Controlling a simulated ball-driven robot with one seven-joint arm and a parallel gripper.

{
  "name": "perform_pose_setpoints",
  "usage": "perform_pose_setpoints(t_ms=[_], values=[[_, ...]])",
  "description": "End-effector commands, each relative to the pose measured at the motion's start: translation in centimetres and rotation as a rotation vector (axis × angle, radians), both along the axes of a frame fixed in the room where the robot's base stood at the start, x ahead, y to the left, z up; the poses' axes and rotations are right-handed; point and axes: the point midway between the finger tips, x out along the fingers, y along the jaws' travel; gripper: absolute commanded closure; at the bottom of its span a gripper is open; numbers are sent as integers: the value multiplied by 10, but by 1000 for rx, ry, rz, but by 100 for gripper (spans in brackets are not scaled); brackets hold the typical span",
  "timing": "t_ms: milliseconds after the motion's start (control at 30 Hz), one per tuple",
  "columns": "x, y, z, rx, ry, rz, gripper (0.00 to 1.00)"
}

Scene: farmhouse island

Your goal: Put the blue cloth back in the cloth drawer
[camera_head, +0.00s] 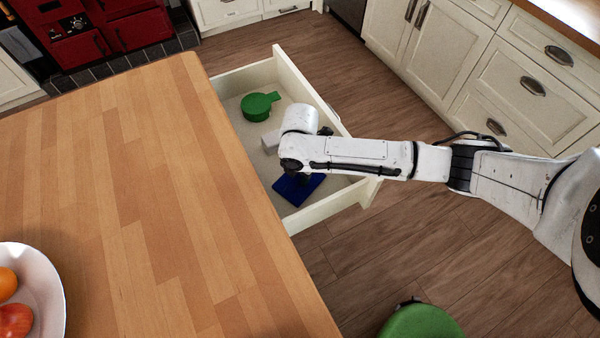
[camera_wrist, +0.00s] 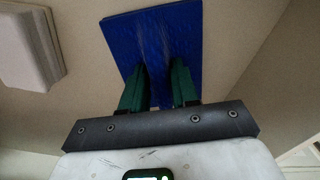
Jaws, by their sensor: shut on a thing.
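The blue cloth (camera_head: 299,188) is in the open drawer (camera_head: 318,212), at its near end, under my gripper. It lies or hangs close to the drawer floor; I cannot tell whether it touches. In the wrist view the flat blue cloth (camera_wrist: 165,35) fills the top middle, with creases running up from the fingertips. My gripper (camera_wrist: 158,78) has its two green fingers on the cloth's near part, shut on it. In the head view the fingers are hidden behind my wrist.
A green lidded-looking round item with a handle (camera_head: 258,106) sits at the drawer's far end. A white block (camera_head: 271,141) lies between it and the cloth; it also shows in the wrist view (camera_wrist: 28,42). The wooden island top (camera_head: 150,190) borders the drawer, with a fruit bowl (camera_head: 50,285).

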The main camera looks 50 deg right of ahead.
Motion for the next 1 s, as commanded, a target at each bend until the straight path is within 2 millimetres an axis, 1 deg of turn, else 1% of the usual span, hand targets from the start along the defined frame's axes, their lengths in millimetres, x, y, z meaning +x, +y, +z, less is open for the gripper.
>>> perform_pose_setpoints(t_ms=[100,133,400,633,767,867,1000], values=[[0,0,-3,0,0,0,100],[0,0,-3,0,0,0,70],[0,0,-3,0,1,0,45],[0,0,-2,0,1,0,45],[0,0,6,0,0,-1,45],[0,0,20,0,-1,0,45],[1,0,48,0,-3,1,45]])
